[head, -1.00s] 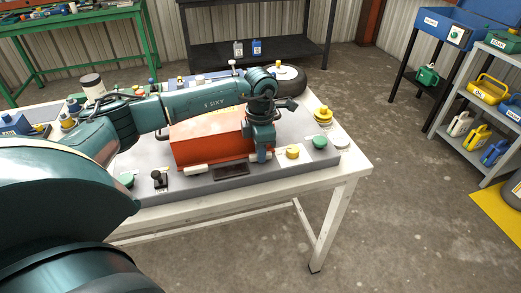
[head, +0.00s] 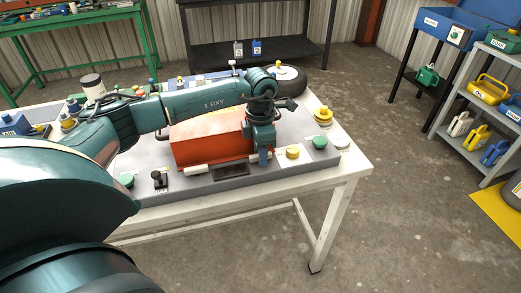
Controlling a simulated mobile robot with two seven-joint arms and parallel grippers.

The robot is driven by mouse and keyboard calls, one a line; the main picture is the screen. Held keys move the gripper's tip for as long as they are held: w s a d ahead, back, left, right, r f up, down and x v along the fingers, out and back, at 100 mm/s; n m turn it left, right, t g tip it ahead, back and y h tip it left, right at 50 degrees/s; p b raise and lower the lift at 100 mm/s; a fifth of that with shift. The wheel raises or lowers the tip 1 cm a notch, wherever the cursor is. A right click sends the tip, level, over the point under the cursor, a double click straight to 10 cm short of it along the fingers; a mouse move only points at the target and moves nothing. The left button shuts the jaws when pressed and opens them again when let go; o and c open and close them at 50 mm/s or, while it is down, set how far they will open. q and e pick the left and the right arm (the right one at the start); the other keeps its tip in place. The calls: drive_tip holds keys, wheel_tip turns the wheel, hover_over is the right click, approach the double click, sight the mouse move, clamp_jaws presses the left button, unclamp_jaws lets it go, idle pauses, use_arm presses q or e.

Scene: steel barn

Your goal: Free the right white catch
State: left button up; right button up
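An orange-red box (head: 205,145) lies on a grey board (head: 225,181) on the white table (head: 345,180). A white catch (head: 194,169) shows at the lower left of the box's front. The right white catch (head: 252,157) is at the lower right of the front, mostly hidden by my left gripper. My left gripper (head: 263,158) points down at the box's front right corner, its fingers at the catch. Whether it is open or shut on the catch cannot be made out. My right gripper is not in view.
A yellow knob (head: 292,152), a green knob (head: 320,142) and a larger yellow knob (head: 323,115) stand right of the box. A dark flat plate (head: 230,169) lies in front. A wheel (head: 290,78) lies behind.

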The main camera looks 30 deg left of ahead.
use_arm(q)
wheel_tip(320, 180, up, 13)
drive_tip(key=b, duration=0.1)
idle(0.4)
idle(0.3)
